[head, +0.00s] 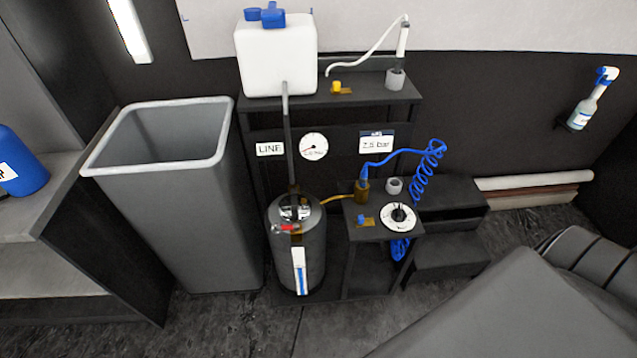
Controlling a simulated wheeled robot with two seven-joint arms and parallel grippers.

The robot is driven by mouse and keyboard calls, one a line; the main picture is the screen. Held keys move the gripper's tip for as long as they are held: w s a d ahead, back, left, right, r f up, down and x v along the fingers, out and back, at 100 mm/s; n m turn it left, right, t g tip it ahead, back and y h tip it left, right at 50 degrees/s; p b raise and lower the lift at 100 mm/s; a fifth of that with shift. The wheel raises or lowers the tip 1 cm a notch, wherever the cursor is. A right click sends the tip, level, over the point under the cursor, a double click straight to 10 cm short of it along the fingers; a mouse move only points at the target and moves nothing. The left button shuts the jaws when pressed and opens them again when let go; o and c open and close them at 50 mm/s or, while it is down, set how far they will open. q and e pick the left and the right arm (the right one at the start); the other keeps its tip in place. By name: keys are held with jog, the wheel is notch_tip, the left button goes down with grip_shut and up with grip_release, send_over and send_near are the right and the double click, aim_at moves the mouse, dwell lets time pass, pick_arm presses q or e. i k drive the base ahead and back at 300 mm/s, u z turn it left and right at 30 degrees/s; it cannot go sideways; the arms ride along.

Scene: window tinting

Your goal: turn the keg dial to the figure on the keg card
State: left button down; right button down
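The keg (313,252) is a dark upright cylinder on the floor, with a red part on top and a white-and-blue strip on its front. A white card (376,144) on the dark panel behind it appears to read 2.5 bar. A round white dial (398,217) with a black knob lies on the low stand right of the keg; its figures and setting are too small to read. Neither of my grippers is in view.
A grey bin (195,210) stands left of the keg. A brass fitting (362,191) with a coiled blue hose (427,170) and a small blue tap (365,219) are close to the dial. A white tank (276,58) stands on the shelf above. A dark grey surface (500,315) fills the lower right.

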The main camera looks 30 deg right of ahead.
aim_at(398, 215)
jog(key=z, duration=1.65)
